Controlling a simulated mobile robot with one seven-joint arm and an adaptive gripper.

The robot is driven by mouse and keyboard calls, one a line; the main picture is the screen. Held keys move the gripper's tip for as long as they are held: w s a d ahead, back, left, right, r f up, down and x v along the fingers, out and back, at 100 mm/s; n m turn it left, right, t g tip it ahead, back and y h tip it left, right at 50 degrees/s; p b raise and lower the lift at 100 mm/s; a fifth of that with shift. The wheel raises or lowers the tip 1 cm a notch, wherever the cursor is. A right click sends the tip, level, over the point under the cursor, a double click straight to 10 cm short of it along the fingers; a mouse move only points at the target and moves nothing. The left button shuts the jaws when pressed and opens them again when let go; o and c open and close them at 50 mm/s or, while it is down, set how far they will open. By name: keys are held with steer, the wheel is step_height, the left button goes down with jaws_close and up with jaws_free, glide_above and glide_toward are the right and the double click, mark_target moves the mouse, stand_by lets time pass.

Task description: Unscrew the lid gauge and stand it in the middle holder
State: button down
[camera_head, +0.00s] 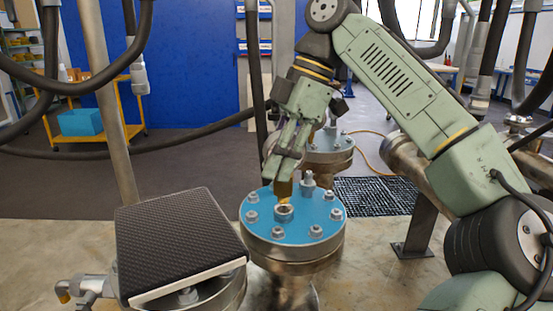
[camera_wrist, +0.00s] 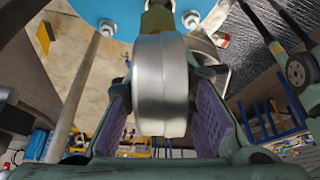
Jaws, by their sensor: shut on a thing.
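My gripper (camera_head: 283,168) points down over the blue vessel lid (camera_head: 265,203) in the head view. In the wrist view its two purple-padded fingers (camera_wrist: 163,108) are shut on the gauge (camera_wrist: 160,75), a round silver body with a brass stem. The brass stem (camera_head: 284,191) shows below my fingers in the head view, right over the silver port (camera_head: 284,212) on the lid. I cannot tell whether its end is still inside the port. The gauge body is mostly hidden by my fingers there. I cannot make out the middle holder in either view.
Several bolts and a taller fitting (camera_head: 308,181) ring the lid close to my gripper. A black ribbed pad (camera_head: 178,235) tops a stand at the front left. Another flanged vessel (camera_head: 330,150) stands behind. A metal pole (camera_head: 108,110) rises at the left.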

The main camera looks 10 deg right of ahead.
mark_target(276, 134)
steer(key=shift+r, duration=2)
steer(key=shift+a, duration=0.15)
